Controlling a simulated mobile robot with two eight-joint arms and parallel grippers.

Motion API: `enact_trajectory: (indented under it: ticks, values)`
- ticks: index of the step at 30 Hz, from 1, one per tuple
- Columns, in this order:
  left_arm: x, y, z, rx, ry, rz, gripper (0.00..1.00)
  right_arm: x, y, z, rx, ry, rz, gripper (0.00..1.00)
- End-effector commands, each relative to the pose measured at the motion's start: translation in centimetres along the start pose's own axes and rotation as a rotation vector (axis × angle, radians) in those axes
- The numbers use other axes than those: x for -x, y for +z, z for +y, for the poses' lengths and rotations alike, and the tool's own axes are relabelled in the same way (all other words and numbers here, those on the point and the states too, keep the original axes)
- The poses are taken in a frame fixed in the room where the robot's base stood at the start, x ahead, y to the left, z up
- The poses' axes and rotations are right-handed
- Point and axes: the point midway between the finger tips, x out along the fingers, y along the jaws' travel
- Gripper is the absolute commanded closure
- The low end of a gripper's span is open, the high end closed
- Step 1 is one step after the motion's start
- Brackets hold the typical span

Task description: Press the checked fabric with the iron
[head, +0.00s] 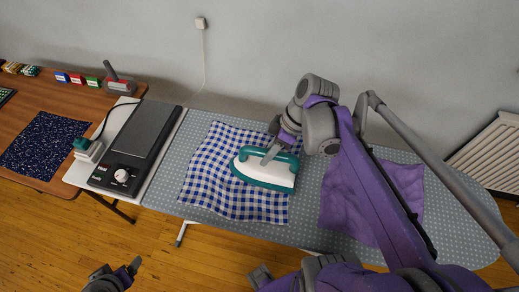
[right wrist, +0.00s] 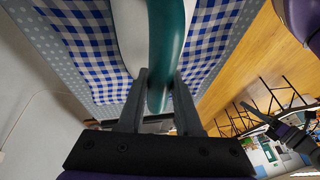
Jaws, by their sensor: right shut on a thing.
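The blue-and-white checked fabric (head: 215,170) lies on the dotted grey ironing board (head: 165,190); it also shows in the right wrist view (right wrist: 85,40). The white and teal iron (head: 265,180) is over the fabric's right part, its base toward the cloth. I cannot tell whether it touches. My right gripper (head: 273,153) is shut on the iron's teal handle, which also shows between the fingers in the right wrist view (right wrist: 165,60). My left gripper (head: 134,265) is low at the bottom left, away from the board; its jaws are too unclear to read.
A purple cloth (head: 345,205) lies on the board to the right, partly behind my right arm. A dark hot plate (head: 135,145) with a white knob is at the board's left end. A brown table (head: 50,105) with a navy speckled cloth (head: 40,142) stands at left.

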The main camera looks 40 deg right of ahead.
Motion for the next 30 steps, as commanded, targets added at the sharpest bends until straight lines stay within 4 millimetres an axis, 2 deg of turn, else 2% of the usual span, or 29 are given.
enact_trajectory:
  ticks: [30]
  values:
    - [-0.2, 0.2, 0.0, 0.000, 0.000, -0.002, 0.16, 3.3, 7.8, 0.0, -0.003, 0.001, -0.001, 1.00]
